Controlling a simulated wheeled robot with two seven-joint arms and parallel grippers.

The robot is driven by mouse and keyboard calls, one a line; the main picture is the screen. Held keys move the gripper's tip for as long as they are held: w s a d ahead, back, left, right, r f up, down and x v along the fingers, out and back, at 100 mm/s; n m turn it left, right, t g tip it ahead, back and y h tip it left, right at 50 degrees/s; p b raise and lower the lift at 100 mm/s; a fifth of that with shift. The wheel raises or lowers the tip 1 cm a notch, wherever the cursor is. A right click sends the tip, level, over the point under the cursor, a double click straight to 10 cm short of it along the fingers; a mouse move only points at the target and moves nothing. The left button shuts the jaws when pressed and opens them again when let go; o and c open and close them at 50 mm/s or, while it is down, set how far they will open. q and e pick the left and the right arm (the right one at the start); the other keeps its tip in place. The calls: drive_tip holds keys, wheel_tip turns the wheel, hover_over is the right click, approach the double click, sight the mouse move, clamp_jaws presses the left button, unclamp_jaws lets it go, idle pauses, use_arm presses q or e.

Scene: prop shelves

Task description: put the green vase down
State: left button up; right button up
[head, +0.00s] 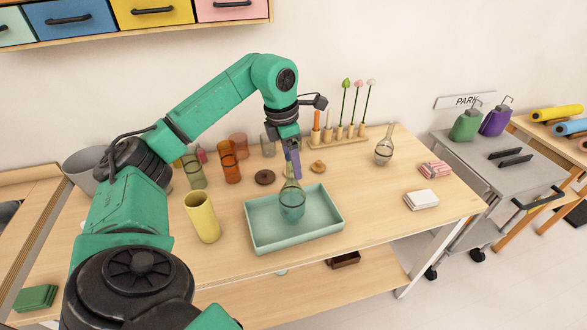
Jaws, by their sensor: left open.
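The green vase (292,206), a glassy flask shape with a round teal body and narrow neck, stands upright in the teal tray (261,241) on the wooden table. My left gripper (293,172) points down at the top of its neck and is open. The fingers partly cover the neck, so I cannot tell whether they touch it. My right gripper is not in view.
A yellow cup (203,217) stands left of the tray, with several coloured glasses behind it. A clear flask (384,151) and white cards (421,200) are to the right. A wooden rack (340,138) stands behind.

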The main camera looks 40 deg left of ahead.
use_arm(q)
drive_tip(key=r, duration=0.3)
drive_tip(key=r+p, duration=0.1)
drive_tip(key=r, duration=0.2)
drive_tip(key=s+r, duration=0.1)
drive_tip(key=r, duration=0.2)
drive_tip(key=shift+s+a+r, duration=0.1)
drive_tip(key=shift+a+r, duration=0.05)
drive_tip(key=shift+a, duration=0.15)
